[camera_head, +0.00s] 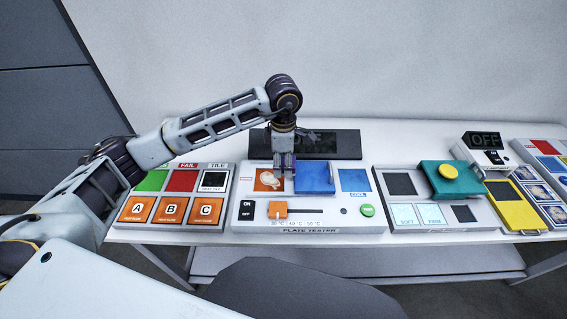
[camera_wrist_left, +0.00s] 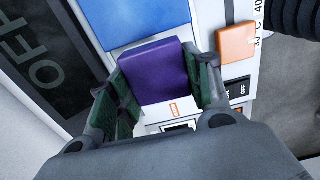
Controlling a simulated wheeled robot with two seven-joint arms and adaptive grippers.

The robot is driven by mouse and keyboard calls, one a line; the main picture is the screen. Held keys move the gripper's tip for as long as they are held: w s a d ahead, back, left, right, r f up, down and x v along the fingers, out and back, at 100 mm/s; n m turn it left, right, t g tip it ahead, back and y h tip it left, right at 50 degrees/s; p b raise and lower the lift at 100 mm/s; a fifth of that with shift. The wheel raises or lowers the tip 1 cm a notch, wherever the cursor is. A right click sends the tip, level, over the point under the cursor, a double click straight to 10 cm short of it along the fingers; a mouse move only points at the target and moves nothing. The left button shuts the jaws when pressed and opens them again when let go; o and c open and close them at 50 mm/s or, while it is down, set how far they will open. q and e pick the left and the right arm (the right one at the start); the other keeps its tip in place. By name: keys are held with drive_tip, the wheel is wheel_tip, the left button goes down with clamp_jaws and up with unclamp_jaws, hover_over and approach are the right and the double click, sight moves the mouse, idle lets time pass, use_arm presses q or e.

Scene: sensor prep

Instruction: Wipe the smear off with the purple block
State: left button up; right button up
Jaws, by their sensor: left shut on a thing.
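The plate tester (camera_head: 240,213) stands in the middle of the table. Its orange plate (camera_head: 259,186) carries a pale smear (camera_head: 269,179), which shows in the head view just left of my left gripper (camera_head: 284,172). That gripper points down at the boundary between the orange plate and the blue plate (camera_head: 316,178). In the left wrist view, my left gripper (camera_wrist_left: 165,88) is shut on the purple block (camera_wrist_left: 160,72), with a finger on either side. The block hides the orange plate there, and I cannot tell whether it touches the plate. My right gripper is not in view.
An orange slider (camera_head: 278,209) and a green button (camera_head: 367,210) are on the tester's front. A dark display (camera_head: 340,144) stands behind it. A tile panel (camera_head: 127,222) lies left; a panel with a teal block (camera_head: 440,190) lies right.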

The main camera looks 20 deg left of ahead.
use_arm(q)
drive_tip(key=shift+r+p, duration=0.35)
drive_tip(key=shift+r, duration=0.95)
drive_tip(key=shift+r, duration=0.1)
